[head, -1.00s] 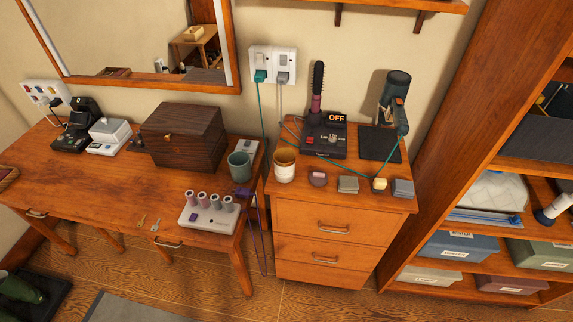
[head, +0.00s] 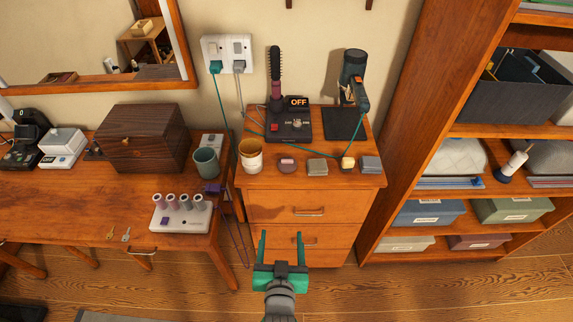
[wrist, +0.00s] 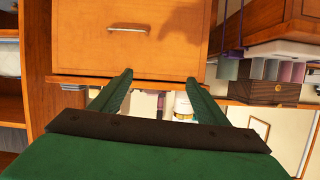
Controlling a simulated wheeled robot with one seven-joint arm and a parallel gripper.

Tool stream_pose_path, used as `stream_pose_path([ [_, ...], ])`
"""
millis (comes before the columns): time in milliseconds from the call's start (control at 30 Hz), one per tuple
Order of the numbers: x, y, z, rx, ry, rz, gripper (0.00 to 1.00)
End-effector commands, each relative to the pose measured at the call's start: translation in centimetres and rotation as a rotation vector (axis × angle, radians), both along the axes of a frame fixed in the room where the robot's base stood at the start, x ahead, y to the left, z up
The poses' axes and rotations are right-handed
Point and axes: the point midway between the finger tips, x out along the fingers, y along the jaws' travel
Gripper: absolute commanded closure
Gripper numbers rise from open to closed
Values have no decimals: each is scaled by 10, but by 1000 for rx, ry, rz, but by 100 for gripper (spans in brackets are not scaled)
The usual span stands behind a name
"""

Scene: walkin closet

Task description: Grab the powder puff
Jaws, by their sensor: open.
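Several small items stand in a row along the front of the drawer cabinet top (head: 222,181). A small round pinkish item (head: 287,165) is at the left of the row and looks most like the powder puff, though it is too small to be sure. Beside it are a grey block (head: 317,167), a cream-yellow piece (head: 347,162) and a blue-grey block (head: 370,164). My gripper (head: 281,238) is open and empty, in front of the cabinet's drawers and below its top. In the wrist view my gripper (wrist: 159,78) faces a drawer front (wrist: 150,40); the puff cannot be made out there.
A cream-and-brown cup (head: 250,157) stands left of the row. Behind are a brush on a black base (head: 290,126) and a hair dryer (head: 354,72) with a teal cord. The desk (head: 60,205) is left, the shelf unit (head: 430,120) right. Floor in front is clear.

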Motion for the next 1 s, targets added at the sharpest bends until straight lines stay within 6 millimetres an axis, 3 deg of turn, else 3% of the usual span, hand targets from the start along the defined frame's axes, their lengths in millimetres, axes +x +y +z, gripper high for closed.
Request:
stream_pose_path([
  [100,37,-4,23,-8,2,4,31],
  [300,84,-11,58,-30,29,18,31],
  [533,115,-17,92,-58,54,27,31],
  [700,124,-19,100,-68,65,29,31],
  [1000,161,-19,86,-69,68,30,31],
])
